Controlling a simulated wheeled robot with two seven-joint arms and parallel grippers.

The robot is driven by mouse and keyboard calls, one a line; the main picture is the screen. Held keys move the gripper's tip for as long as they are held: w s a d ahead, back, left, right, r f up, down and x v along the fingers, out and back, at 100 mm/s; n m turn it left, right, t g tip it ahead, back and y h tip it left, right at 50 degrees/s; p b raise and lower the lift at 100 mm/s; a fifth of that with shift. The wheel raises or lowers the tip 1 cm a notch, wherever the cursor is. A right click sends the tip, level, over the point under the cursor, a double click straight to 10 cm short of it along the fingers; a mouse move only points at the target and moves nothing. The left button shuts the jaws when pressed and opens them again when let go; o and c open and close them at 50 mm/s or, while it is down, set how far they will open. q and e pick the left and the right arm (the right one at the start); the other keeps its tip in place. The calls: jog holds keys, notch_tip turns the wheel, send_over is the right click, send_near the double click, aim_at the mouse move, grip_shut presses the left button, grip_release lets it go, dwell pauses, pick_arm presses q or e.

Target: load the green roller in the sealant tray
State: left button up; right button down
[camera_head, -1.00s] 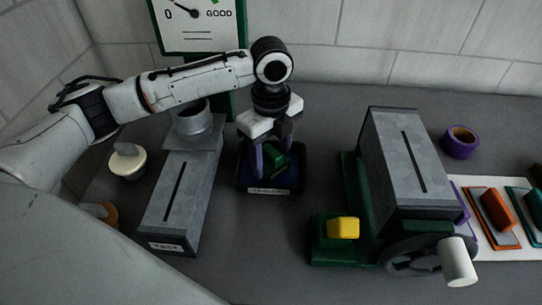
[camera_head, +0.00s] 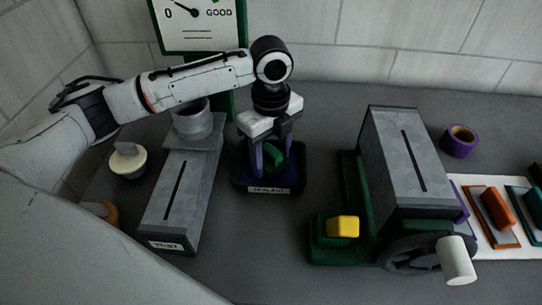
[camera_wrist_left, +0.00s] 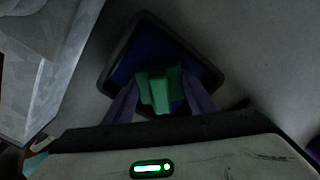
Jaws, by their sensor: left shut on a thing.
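The green roller (camera_head: 274,156) is between the purple fingers of my left gripper (camera_head: 269,160), inside the outline of the sealant tray. The sealant tray (camera_head: 269,189) is dark with a blue inside and a white label on its front wall. In the left wrist view the green roller (camera_wrist_left: 159,88) sits between the two fingertips (camera_wrist_left: 160,97), with the tray (camera_wrist_left: 206,71) behind it. My left gripper is shut on the roller. I cannot tell whether the roller touches the tray floor. My right gripper is not in view.
A grey duct box labelled TEST (camera_head: 178,205) stands just left of the tray. A green machine with a grey slotted box (camera_head: 408,160), yellow block (camera_head: 343,227) and crank (camera_head: 458,261) stands right. Purple tape (camera_head: 459,141) lies behind. Bare bench separates tray and machine.

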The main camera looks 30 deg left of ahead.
aim_at(271, 149)
pick_arm(q)
jog(key=shift+r, duration=3.5)
jog(key=n, duration=0.1)
jog(key=s+n, duration=0.1)
jog(key=n, duration=0.1)
jog(key=s+n, duration=0.1)
jog(key=shift+d+f+n, duration=0.1)
jog(key=shift+d+n, duration=0.2)
jog(key=n, duration=0.2)
jog(key=s+n, duration=0.2)
jog(key=n, duration=0.1)
jog(key=shift+s+d+n, duration=0.1)
jog(key=shift+d+n, duration=0.2)
jog(key=shift+d, duration=0.1)
jog(key=s+n, duration=0.2)
jog(key=n, duration=0.2)
jog(key=s+n, duration=0.1)
jog(key=n, duration=0.2)
jog(key=s+d+n, duration=0.1)
jog(key=s+n, duration=0.1)
jog(key=n, duration=0.2)
jog(key=shift+s+f+n, duration=0.15)
jog(key=shift+s+n, duration=0.15)
